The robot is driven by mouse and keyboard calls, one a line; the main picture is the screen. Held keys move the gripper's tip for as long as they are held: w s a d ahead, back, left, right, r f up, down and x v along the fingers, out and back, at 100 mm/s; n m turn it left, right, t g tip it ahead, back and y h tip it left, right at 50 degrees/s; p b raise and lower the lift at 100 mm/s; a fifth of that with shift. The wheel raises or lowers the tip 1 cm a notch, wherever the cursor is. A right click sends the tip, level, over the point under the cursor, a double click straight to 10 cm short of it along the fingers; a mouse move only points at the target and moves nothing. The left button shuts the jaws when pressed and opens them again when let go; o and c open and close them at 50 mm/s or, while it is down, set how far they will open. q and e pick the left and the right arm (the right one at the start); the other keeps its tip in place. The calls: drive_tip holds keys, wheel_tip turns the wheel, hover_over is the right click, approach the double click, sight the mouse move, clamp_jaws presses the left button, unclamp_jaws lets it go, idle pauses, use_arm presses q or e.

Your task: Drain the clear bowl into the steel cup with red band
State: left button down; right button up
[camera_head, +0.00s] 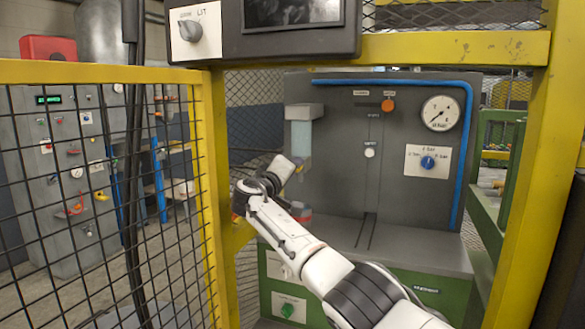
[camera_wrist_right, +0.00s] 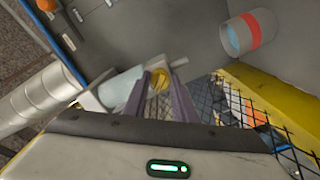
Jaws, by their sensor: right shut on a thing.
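The clear bowl (camera_head: 301,138) hangs upright under a grey head on the machine panel, pale blue-grey; I cannot make out a liquid level. It also shows in the right wrist view (camera_wrist_right: 118,88). My right gripper (camera_head: 299,165) is at the bowl's lower end. In the wrist view its fingers are shut on a small yellow drain knob (camera_wrist_right: 158,79) there. The steel cup with red band (camera_wrist_right: 248,33) stands below the bowl, with pale blue showing at its mouth. In the head view my arm partly hides the cup (camera_head: 301,211). My left gripper is not in view.
The grey panel carries a gauge (camera_head: 440,113), a blue knob (camera_head: 428,162), an orange knob (camera_head: 387,105) and a blue pipe. Yellow frame posts and mesh (camera_head: 110,190) stand left of my arm. The grey ledge (camera_head: 415,250) right of the cup is clear.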

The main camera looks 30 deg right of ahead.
drive_tip(key=shift+f, duration=0.15)
idle(0.4)
drive_tip(key=o, duration=1)
drive_tip(key=shift+o, duration=0.2)
drive_tip(key=b+v, duration=0.2)
drive_tip(key=v, duration=0.8)
drive_tip(key=shift+s+a, duration=0.1)
drive_tip(key=shift+s, duration=0.05)
